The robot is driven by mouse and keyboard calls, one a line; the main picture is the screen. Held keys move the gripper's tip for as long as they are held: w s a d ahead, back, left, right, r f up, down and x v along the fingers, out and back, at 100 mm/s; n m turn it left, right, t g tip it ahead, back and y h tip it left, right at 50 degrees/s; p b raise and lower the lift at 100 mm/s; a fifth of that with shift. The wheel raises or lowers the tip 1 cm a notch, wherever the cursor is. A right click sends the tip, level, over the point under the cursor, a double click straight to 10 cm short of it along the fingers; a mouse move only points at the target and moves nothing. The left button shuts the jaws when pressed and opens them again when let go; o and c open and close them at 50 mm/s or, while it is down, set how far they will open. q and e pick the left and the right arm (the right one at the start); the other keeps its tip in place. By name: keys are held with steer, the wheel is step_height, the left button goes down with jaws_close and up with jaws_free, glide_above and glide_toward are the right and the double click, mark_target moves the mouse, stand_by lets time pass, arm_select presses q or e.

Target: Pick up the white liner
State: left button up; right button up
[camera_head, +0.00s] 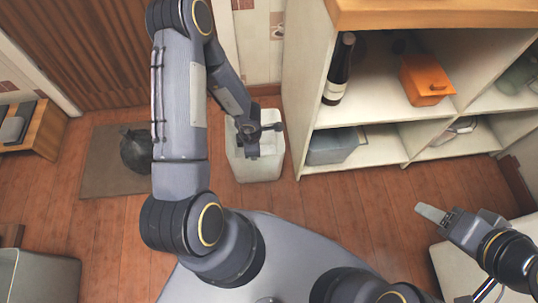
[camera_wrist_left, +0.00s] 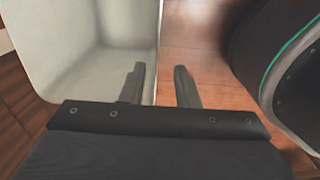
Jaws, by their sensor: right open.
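A white, open-topped bin (camera_head: 258,168) stands on the floor beside the shelf. Its pale inside and rim fill the left of the left wrist view (camera_wrist_left: 95,60). I cannot tell a separate liner from the bin wall. My left gripper (camera_head: 262,138) is over the bin, pointing down at it, and hides part of its opening. In the left wrist view its two fingers (camera_wrist_left: 160,82) are apart, one over the white wall and one over the floor, with the bin's edge between them. I cannot tell whether they touch it. My right gripper (camera_head: 455,215) is open and empty at the right.
A cream shelf (camera_head: 302,130) beside the bin holds a dark bottle (camera_head: 339,70), an orange box (camera_head: 427,79) and a grey bin (camera_head: 333,147). A black bag (camera_head: 136,151) lies on a brown mat (camera_head: 99,175). The wooden floor before the shelf is clear.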

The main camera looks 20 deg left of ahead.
mark_target(256, 163)
arm_select(q)
steer(key=f+b, duration=0.1)
steer(key=f, duration=0.1)
steer(key=f+b, duration=0.2)
steer(key=f, duration=0.1)
steer(key=f+b, duration=0.2)
steer(key=f, duration=0.1)
steer(key=shift+w+f, duration=0.25)
steer(key=shift+w, duration=0.15)
steer(key=shift+r, duration=0.1)
jaws_close()
